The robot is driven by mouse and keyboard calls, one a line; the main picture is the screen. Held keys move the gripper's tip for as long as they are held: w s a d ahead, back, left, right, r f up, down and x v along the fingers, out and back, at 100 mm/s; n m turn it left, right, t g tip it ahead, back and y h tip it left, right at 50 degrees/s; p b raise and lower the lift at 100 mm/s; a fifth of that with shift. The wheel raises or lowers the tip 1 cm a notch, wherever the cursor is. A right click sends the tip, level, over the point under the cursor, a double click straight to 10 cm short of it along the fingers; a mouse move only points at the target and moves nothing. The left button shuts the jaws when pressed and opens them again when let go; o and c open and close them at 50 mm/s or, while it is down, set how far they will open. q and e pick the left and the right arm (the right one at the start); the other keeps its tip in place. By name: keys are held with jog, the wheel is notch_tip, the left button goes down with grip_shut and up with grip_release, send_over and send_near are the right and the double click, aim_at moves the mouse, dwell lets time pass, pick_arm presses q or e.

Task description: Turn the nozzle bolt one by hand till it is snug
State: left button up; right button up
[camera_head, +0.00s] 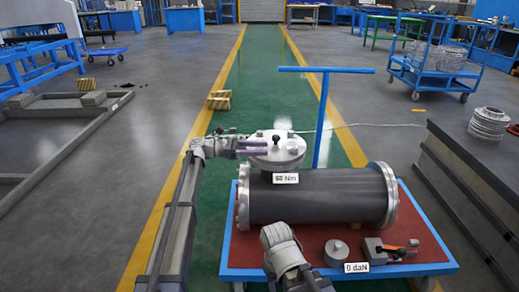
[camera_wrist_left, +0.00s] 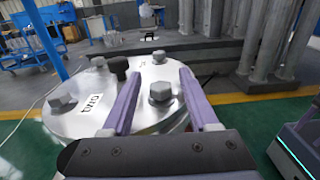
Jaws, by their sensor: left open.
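The nozzle cover (camera_head: 290,158) is a round metal plate with several bolts and a dark knob (camera_head: 276,140), on top of the grey flanged shell (camera_head: 315,197). My left gripper (camera_head: 270,148) reaches in from the left at the cover's edge. In the left wrist view its two purple fingers (camera_wrist_left: 159,78) are open, one on each side of a hex bolt (camera_wrist_left: 160,91). A gap shows between the bolt and each finger. Other bolts and a white label stand on the cover (camera_wrist_left: 85,122); I cannot tell their numbers. A grey arm link of mine is at the bottom; no right fingers show.
The shell lies on a red-topped blue cart (camera_head: 420,238) with a blue handle (camera_head: 325,110). A round grey part (camera_head: 337,252), an orange-handled tool (camera_head: 393,250) and a "0 daN" label are at its front. Dark stacked plates (camera_head: 470,190) stand close on the right.

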pick_arm(q)
jog(key=a, duration=0.7)
jog(key=shift+a, duration=0.4)
jog(key=shift+a, duration=0.15)
